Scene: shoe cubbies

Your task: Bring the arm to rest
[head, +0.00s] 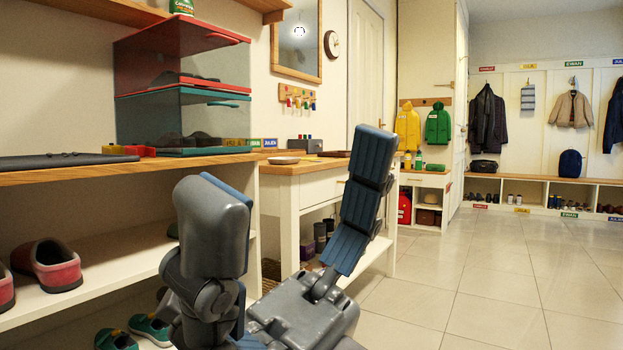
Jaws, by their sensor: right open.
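My right gripper (290,215) is large in the lower middle of the head view. Its two thick fingers with blue pads point upward and stand wide apart. Nothing is between them. It is in front of the white side table, to the right of the shoe shelf's end, and hides part of both. My left gripper is not in view.
The wooden-topped shoe shelf (60,178) is close on the left, with red shoes (55,266) and green shoes (150,328). Stacked clear boxes (185,125) stand on it. A side table (310,190) is behind my gripper. The tiled floor (490,290) at right is clear.

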